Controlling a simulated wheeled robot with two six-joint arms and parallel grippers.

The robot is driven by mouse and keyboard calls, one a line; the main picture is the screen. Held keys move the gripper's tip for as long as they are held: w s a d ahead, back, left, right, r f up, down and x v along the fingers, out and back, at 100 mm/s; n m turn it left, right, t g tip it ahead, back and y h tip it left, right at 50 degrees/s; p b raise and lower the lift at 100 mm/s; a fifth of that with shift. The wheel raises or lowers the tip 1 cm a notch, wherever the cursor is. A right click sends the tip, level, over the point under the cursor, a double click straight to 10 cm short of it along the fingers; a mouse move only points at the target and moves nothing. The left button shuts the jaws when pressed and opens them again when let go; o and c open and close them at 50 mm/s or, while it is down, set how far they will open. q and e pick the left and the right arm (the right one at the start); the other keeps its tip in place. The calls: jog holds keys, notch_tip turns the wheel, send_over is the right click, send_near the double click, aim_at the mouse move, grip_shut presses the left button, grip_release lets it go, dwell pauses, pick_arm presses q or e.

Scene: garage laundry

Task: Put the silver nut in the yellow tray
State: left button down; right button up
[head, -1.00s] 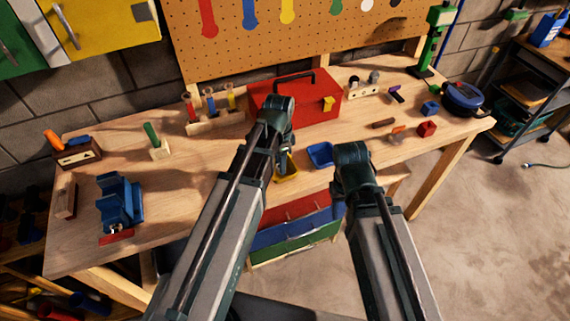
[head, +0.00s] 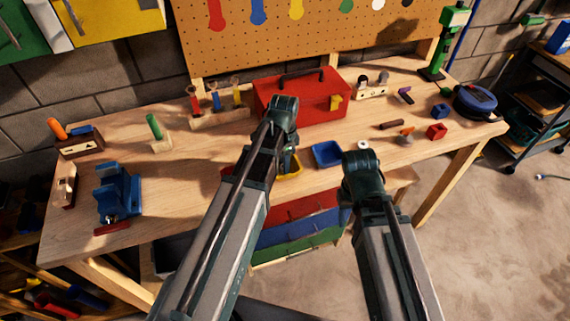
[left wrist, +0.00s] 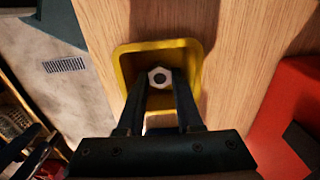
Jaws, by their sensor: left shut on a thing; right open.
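The silver nut (left wrist: 159,77) is a hexagon with a dark hole. In the left wrist view it sits between the fingertips of my left gripper (left wrist: 160,86), which is shut on it. The yellow tray (left wrist: 126,68) is right beneath, and the nut appears inside its outline; I cannot tell whether the nut touches the tray floor. In the head view the yellow tray (head: 296,166) is partly hidden by my left gripper (head: 288,162), and the nut is hidden. My right gripper (head: 346,212) is open, low in front of the bench edge, mostly hidden by its wrist.
A blue tray (head: 327,154) stands right of the yellow one, with a pale ring (head: 363,146) beyond it. A red toolbox (head: 303,98) stands behind. A blue vise (head: 119,192) is at the left. Bare wood (head: 200,160) lies between.

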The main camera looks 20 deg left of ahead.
pick_arm(q)
jog(key=shift+f, duration=0.25)
jog(key=c, duration=0.8)
grip_release()
jog(key=shift+r, duration=0.1)
jog(key=shift+c, duration=0.2)
jog(key=shift+r, duration=0.15)
notch_tip(320, 180, up, 12)
jog(key=p, duration=1.2)
jog(key=s+d+n+y, duration=0.1)
jog(key=s+d+n, duration=0.6)
jog(key=s+d, duration=0.3)
jog(key=s, duration=0.4)
jog(key=shift+s+d, duration=0.15)
jog(key=shift+d, duration=0.1)
